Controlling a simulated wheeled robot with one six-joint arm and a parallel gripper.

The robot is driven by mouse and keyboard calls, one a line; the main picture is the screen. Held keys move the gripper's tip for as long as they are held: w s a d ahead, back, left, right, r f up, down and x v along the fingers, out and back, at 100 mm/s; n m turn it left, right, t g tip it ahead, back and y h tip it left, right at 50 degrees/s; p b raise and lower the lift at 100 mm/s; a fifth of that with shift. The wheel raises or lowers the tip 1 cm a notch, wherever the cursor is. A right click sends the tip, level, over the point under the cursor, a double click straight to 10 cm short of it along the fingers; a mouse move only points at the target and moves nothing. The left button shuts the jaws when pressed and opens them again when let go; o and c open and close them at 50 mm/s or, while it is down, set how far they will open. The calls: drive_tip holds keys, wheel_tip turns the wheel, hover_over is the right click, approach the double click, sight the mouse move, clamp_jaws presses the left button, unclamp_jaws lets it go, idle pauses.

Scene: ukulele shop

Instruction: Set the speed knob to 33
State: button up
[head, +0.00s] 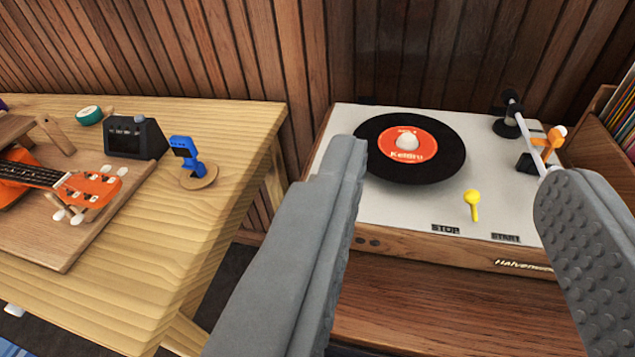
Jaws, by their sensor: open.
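The record player (480,165) has a pale top and a wooden body, and stands to the right of centre in the head view. A black record with a red label (408,150) lies on its platter. A yellow knob or lever (473,203) stands on the top between the printed words STOP and START. No 33 marking can be read, and I cannot tell which control is the speed knob.
The tonearm (540,150) with an orange part is at the player's right. A crate of records (615,130) stands beside it. A wooden table (165,235) at left holds a ukulele (70,185), a blue clip-on tuner (187,155) and a dark device (134,138).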

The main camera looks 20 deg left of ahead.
drive_tip(key=w+a+f+m+g, duration=0.2)
drive_tip(key=w+a+g, duration=0.3)
drive_tip(key=w+g, duration=0.45)
drive_tip(key=w+a+f+m+g, duration=0.2)
drive_tip(key=w+a+g, duration=0.4)
drive_tip(key=w, duration=0.6)
drive_tip(key=shift+g, duration=0.35)
drive_tip(key=f, duration=1.1)
drive_tip(key=d+f, duration=0.1)
drive_tip(key=f, duration=0.5)
drive_tip(key=shift+d, duration=0.1)
drive_tip(key=c, duration=1)
